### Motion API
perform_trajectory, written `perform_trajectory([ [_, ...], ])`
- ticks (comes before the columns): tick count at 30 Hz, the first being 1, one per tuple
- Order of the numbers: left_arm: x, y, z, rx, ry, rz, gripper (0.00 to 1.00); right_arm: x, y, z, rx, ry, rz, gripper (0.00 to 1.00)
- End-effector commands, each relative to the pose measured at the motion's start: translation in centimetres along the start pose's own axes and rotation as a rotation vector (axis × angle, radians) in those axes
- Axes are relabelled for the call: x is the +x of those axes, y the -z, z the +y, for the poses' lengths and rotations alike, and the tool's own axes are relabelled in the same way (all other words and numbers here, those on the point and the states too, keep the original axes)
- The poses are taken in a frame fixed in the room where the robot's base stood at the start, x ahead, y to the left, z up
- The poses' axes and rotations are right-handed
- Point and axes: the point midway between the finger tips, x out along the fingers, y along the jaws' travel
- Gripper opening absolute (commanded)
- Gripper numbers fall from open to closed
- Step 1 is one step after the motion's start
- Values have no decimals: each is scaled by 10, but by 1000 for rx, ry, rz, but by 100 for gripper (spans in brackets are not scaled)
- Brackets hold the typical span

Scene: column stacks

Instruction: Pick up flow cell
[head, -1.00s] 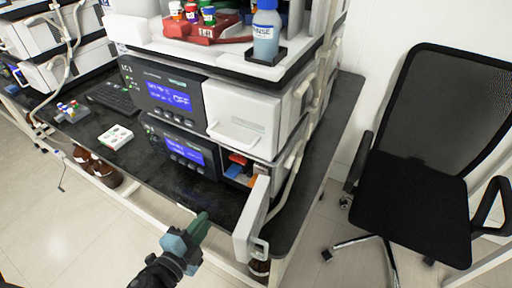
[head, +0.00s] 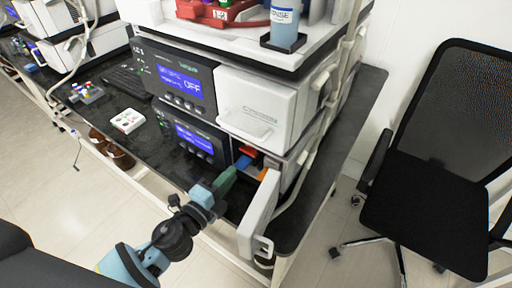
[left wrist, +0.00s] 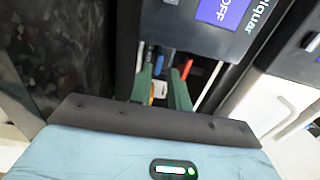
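My left gripper (head: 230,177) reaches from the lower left toward the open compartment of the lower instrument module. In the left wrist view its two green fingers (left wrist: 161,78) stand apart with a gap between them, so it is open. Inside the compartment are small coloured parts: a red one (head: 249,151), a blue one (head: 243,162) and an orange one (head: 263,174). In the left wrist view a small orange-and-white part (left wrist: 159,90) shows between the fingers. I cannot tell which of these is the flow cell. My right gripper is not in view.
The compartment's open white door (head: 259,214) juts out just right of my fingers. The instrument stack (head: 185,85) rises behind on a black bench (head: 350,105). A white tray (head: 128,121) lies on the bench to the left. An office chair (head: 430,200) stands at the right.

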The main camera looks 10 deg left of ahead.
Motion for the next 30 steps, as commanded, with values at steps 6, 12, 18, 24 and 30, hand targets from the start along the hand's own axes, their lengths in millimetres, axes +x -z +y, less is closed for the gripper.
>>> perform_trajectory([
  [6,30,-4,-1,2,4,-1,18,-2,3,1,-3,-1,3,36],
  [12,48,-3,0,0,2,0,18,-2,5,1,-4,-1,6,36],
  [18,49,-4,1,0,0,0,18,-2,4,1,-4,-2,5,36],
  [24,49,-4,1,0,1,0,0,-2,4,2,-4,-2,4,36],
  [30,49,-4,0,0,3,0,0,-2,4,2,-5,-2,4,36],
])
